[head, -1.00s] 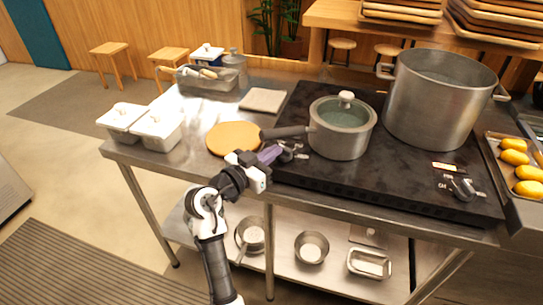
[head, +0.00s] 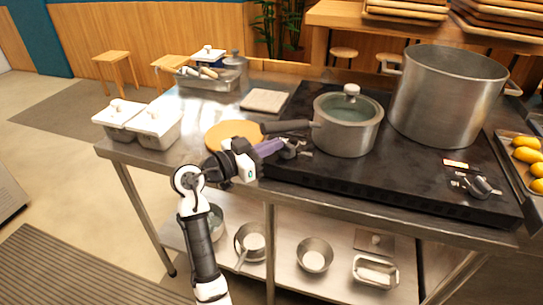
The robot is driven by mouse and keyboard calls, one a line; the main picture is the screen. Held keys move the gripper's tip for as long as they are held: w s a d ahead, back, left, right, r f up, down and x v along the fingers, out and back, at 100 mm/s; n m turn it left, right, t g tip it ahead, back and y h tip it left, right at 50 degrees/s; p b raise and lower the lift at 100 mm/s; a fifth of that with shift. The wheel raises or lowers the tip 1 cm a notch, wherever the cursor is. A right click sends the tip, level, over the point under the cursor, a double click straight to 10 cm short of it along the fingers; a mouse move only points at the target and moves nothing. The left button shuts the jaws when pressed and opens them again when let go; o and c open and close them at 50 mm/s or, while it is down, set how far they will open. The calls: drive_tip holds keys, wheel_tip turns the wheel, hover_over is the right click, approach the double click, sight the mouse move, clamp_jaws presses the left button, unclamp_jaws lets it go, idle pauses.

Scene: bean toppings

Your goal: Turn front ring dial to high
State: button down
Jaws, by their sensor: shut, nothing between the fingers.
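A black induction cooktop (head: 400,180) lies on the steel table. A ring dial (head: 290,148) sits on its front left part, partly hidden behind my gripper. My gripper (head: 280,147) is shut, with its purple fingers pointing right at this dial. The fingertips are at or very near the dial; I cannot tell whether they touch. A second dial (head: 481,186) sits at the front right beside a small lit display (head: 456,164). The dial markings are too small to read.
A lidded saucepan (head: 347,125) stands behind the left dial, its dark handle (head: 286,127) reaching left above my gripper. A large stockpot (head: 447,100) stands at the right. A round wooden board (head: 231,135) and white lidded containers (head: 154,122) are to the left.

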drive_tip(key=shift+w+f+b, duration=0.1)
drive_tip(key=shift+w+b, duration=0.25)
drive_tip(key=shift+b, duration=0.45)
drive_tip(key=shift+w+b, duration=0.25)
drive_tip(key=shift+b, duration=0.15)
drive_tip(key=shift+a, duration=0.2)
